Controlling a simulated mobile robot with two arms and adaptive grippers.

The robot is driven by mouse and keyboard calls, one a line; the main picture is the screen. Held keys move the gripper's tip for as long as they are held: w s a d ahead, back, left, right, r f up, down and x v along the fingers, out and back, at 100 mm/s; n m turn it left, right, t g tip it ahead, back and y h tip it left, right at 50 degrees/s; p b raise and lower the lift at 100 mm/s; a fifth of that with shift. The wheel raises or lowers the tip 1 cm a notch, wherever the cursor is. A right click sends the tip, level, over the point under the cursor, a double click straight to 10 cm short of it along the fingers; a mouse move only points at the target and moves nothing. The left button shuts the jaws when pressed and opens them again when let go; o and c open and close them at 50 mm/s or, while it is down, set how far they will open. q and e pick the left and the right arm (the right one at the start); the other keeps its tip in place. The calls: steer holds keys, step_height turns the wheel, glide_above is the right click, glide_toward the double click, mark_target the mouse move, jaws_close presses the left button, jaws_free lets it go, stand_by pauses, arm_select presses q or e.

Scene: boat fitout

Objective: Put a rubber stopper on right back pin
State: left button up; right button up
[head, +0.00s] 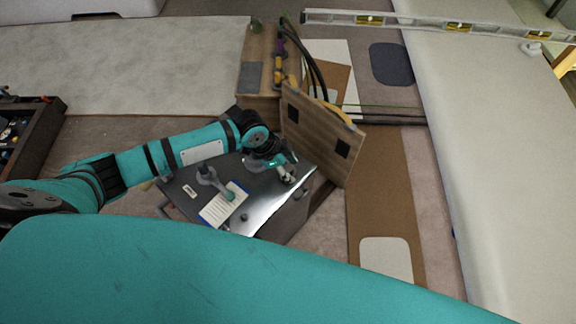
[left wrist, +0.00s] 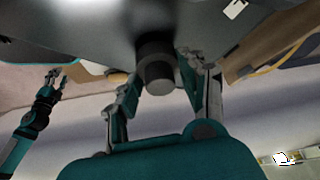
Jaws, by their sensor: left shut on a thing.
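My left gripper (head: 285,176) is over the right part of the dark grey worktop (head: 262,205). In the left wrist view, its fingers (left wrist: 162,85) stand either side of a dark grey cylinder with a lighter end, which looks like the rubber stopper (left wrist: 158,74). It is shut on this piece, close to the grey surface. I cannot tell whether the stopper sits on a pin. In the head view the fingers mostly hide it. A small dark knob (head: 244,216) stands near the worktop's front. My right gripper (left wrist: 56,82) shows small in the left wrist view, open and empty.
A clipboard with paper (head: 222,206) and a grey forked tool (head: 214,182) lie on the worktop. A wooden panel with black squares (head: 318,135) stands close behind my left gripper to the right. A spirit level (head: 410,22) lies far back.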

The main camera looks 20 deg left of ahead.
arm_select(q)
steer(key=shift+f, duration=0.1)
steer(key=o, duration=1.8)
step_height(320, 180, up, 9)
steer(key=p, duration=0.8)
steer(key=shift+f+p, duration=0.15)
steer(key=shift+p, duration=0.25)
steer(key=shift+f, duration=0.1)
steer(key=shift+s, duration=0.1)
